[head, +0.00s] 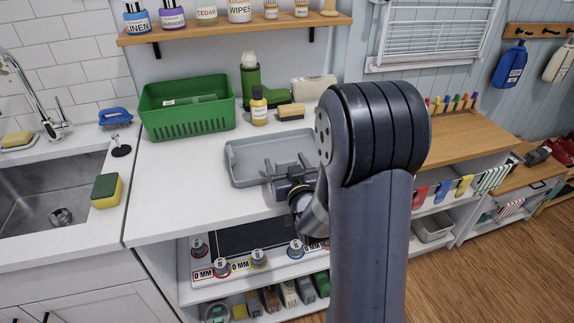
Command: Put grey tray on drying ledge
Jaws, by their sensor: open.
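The grey tray (243,163) lies flat on the white counter, a shallow rectangle with a raised rim. My gripper (285,167) is open over the tray's right part, near its front right corner. I cannot tell whether the fingers touch the tray. My arm and gripper hide the tray's right end. No surface is labelled as the drying ledge. A white slatted drying rack (430,32) hangs on the wall at the upper right, and a wooden top (463,134) lies below it, partly hidden by my arm.
A green basket (187,118), a yellow bottle (258,108), a brush (291,111) and a green cylinder (250,82) stand behind the tray. A sink (55,190) is at left.

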